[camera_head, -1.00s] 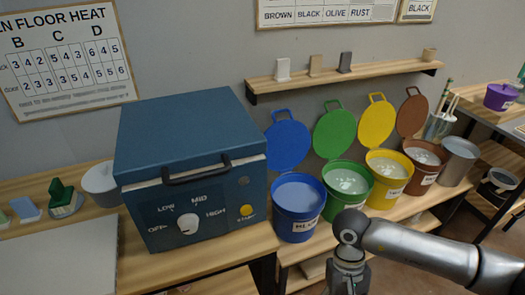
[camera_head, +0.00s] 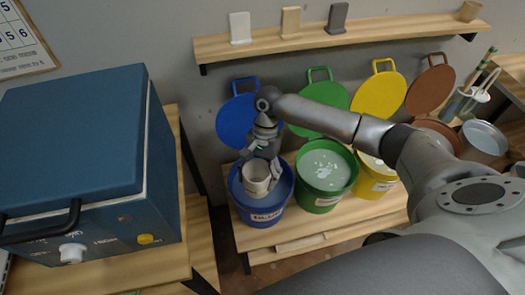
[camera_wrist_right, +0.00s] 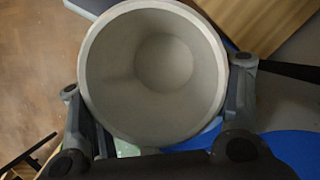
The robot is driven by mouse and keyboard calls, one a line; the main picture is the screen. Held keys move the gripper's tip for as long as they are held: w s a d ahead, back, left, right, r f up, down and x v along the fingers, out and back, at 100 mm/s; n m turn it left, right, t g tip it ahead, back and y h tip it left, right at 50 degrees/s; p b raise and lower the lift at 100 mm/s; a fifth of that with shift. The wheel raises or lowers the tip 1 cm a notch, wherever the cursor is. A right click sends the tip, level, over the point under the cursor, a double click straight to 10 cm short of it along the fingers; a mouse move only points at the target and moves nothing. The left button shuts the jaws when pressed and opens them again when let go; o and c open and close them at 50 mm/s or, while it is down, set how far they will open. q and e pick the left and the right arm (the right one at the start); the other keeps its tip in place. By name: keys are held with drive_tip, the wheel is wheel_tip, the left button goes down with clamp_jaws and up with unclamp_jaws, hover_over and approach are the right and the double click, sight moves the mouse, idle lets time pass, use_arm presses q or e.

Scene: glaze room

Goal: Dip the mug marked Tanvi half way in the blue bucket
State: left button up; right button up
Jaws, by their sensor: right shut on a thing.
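My right gripper (camera_head: 262,158) is shut on a pale mug (camera_head: 257,177) over the mouth of the blue bucket (camera_head: 259,213). The mug is upright and its mouth faces up. In the right wrist view the mug (camera_wrist_right: 155,75) shows empty inside, with a finger on each side. I cannot tell how far the mug is below the bucket's rim or whether it touches glaze. No name can be read on the mug. The bucket's blue lid (camera_head: 240,118) stands open behind it. My left gripper is not in view.
The green bucket (camera_head: 320,199) with pale glaze stands close right of the blue one. Yellow (camera_head: 370,187) and brown buckets follow, partly behind my right arm. A blue kiln (camera_head: 75,150) stands at left. A shelf (camera_head: 300,43) with test tiles hangs above the lids.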

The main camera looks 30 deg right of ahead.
drive_tip(key=w+d+m+t+y+p, duration=0.1)
drive_tip(key=w+d+m+t, duration=0.1)
drive_tip(key=w+d+m, duration=0.3)
wheel_tip(320, 180, down, 8)
drive_tip(key=m+b, duration=0.1)
drive_tip(key=b, duration=0.4)
drive_tip(key=shift+a+f+b, duration=0.15)
drive_tip(key=shift+a+b, duration=0.2)
drive_tip(key=shift+f+b, duration=0.5)
drive_tip(key=shift+b, duration=0.05)
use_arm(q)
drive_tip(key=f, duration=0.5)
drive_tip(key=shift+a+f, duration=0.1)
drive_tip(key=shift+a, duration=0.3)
use_arm(e)
drive_tip(key=shift+r, duration=0.1)
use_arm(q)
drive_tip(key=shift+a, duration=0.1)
